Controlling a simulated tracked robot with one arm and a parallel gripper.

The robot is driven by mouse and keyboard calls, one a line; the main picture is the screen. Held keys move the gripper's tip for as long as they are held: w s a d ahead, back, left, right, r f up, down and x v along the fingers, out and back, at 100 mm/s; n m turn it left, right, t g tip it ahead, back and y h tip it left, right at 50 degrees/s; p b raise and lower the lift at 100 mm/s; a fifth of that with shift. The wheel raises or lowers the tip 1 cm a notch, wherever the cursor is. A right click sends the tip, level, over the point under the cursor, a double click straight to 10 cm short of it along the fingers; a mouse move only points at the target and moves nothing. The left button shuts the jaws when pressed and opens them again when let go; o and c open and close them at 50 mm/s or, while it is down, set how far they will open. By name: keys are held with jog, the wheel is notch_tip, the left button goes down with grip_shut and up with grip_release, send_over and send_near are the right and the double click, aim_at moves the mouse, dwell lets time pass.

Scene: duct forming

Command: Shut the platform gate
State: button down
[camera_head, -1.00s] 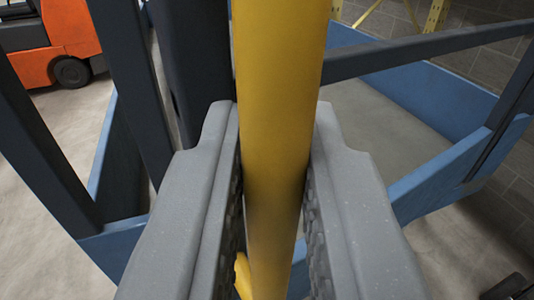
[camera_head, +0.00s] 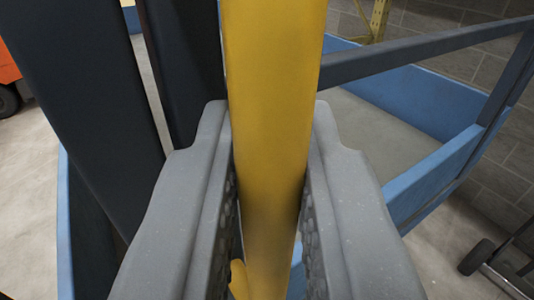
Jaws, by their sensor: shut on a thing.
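A yellow bar of the platform gate (camera_head: 270,95) runs from the top of the view down between the fingers of my gripper (camera_head: 272,165). My gripper is shut on this bar, with a grey finger against each side. A small yellow part (camera_head: 239,280) shows low beside the left finger. The platform (camera_head: 425,90) has a blue lower edge and dark grey rails, and lies behind and to the right of the bar. Dark posts (camera_head: 185,70) stand just left of the bar. The gate's latch and the rest of its frame are hidden or out of view.
A dark rail (camera_head: 425,52) slopes across the right side. A block wall (camera_head: 490,160) stands behind the platform, with a yellow rack post (camera_head: 378,20) at the top. A wheeled item (camera_head: 478,257) is at lower right. Part of an orange vehicle (camera_head: 8,75) shows at the left edge.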

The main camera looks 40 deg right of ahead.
jog(key=shift+w+r, duration=0.15)
jog(key=c, duration=1.5)
grip_release()
jog(key=shift+w, duration=0.15)
jog(key=shift+f, duration=0.25)
jog(key=shift+a, duration=0.1)
jog(key=shift+s+a, duration=0.2)
jog(key=b+v, duration=0.2)
jog(key=v, duration=1.1)
jog(key=shift+r, duration=0.15)
jog(key=shift+s, duration=0.1)
